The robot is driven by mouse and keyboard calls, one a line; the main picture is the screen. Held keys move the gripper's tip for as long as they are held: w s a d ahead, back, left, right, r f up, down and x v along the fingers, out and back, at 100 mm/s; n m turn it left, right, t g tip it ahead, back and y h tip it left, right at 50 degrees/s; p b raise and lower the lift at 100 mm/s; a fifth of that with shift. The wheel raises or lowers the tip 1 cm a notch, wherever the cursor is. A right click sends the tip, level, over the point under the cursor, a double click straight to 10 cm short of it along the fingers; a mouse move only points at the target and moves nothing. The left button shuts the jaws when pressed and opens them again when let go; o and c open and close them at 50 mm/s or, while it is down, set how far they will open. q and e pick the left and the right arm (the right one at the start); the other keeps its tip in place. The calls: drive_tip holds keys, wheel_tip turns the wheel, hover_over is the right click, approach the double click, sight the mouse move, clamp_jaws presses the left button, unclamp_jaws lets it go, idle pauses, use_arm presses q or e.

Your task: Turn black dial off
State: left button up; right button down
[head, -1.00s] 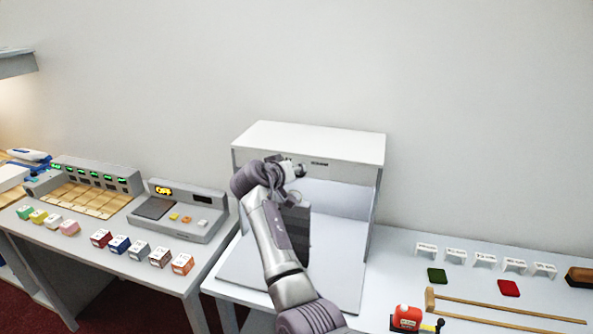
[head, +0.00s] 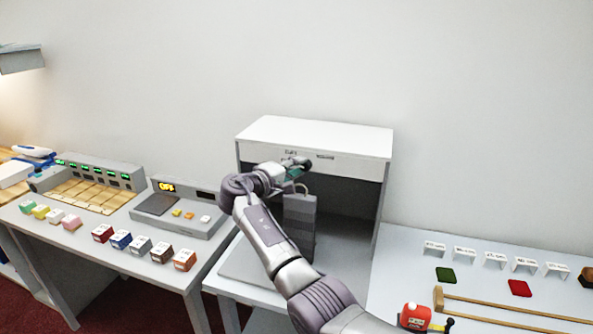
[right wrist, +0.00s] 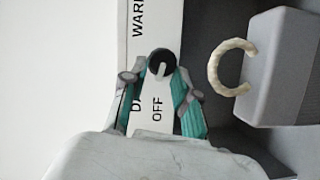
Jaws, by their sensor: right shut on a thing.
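The black dial (right wrist: 162,62) sits on the white front panel of the light booth (head: 315,134), and its pale pointer line faces the OFF label (right wrist: 157,109). Lettering beginning WAR and D shows beside it, partly cut off or covered. My right gripper (right wrist: 163,80) has its teal fingers closed on either side of the dial. In the head view the right gripper (head: 297,169) is at the booth's upper front panel and hides the dial. The booth interior is dark. My left gripper is not in view.
A grey block (head: 299,222) with a cream loop (right wrist: 230,67) stands just below the panel, close to my gripper. A grey console (head: 180,208) and several coloured cubes are on the left table. Wooden bars and swatches lie on the right counter.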

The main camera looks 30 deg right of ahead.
drive_tip(key=shift+w+d+r+n+h+b, duration=0.1)
drive_tip(key=shift+n+h+b, duration=0.35)
drive_tip(key=shift+n, duration=0.55)
drive_tip(key=c, duration=1)
unclamp_jaws()
drive_tip(key=shift+c, duration=0.2)
drive_tip(key=shift+o, duration=1)
drive_tip(key=shift+d+f, duration=0.1)
drive_tip(key=shift+f, duration=0.15)
